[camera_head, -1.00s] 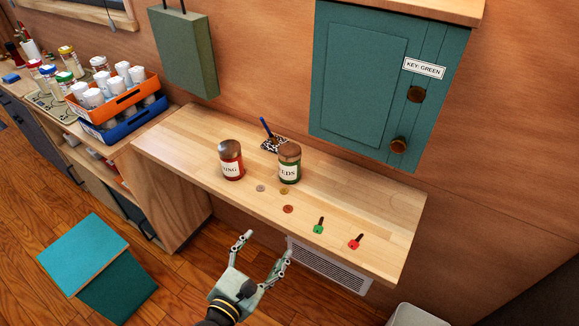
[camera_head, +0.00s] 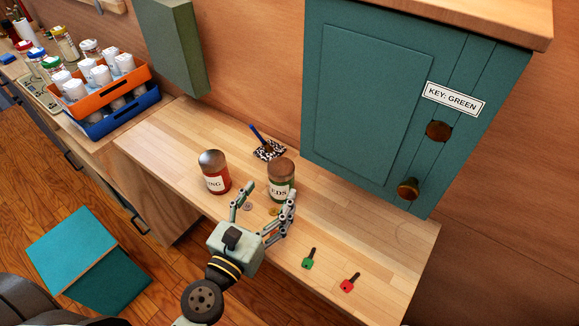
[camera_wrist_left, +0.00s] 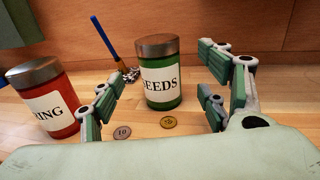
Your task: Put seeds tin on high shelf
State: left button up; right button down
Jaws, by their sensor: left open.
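The seeds tin (camera_head: 281,181) is a green tin with a brown lid and a white label, standing upright on the wooden counter. In the left wrist view the seeds tin (camera_wrist_left: 160,78) stands just beyond and between the open fingers. My left gripper (camera_head: 265,197) is open and empty, close in front of the tin. It also shows in the left wrist view (camera_wrist_left: 165,95). A high shelf may be the wooden top (camera_head: 490,14) above the teal cabinet (camera_head: 365,95); I cannot tell for sure. My right gripper is not in view.
A red tin (camera_head: 214,174) stands left of the seeds tin. Coins lie before the tins. A green key (camera_head: 309,259) and red key (camera_head: 350,283) lie to the right. A teal stool (camera_head: 85,250) stands on the floor.

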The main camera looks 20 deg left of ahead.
aim_at(275, 186)
pick_arm(q)
jog(key=shift+w+r, duration=0.15)
jog(key=shift+w, duration=0.3)
jog(key=shift+w+d+p, duration=0.2)
jog(key=shift+w+p, duration=0.45)
jog(key=shift+w, duration=0.35)
jog(key=w, duration=0.3)
jog(key=shift+d+f+p, duration=0.2)
jog(key=shift+p, duration=0.1)
jog(key=shift+w+f, duration=0.15)
jog(key=shift+w, duration=0.4)
jog(key=shift+s, duration=0.1)
jog(key=c, duration=1.6)
jog(key=shift+o, duration=0.2)
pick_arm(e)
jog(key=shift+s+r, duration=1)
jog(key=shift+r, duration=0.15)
pick_arm(q)
jog(key=shift+r, duration=0.2)
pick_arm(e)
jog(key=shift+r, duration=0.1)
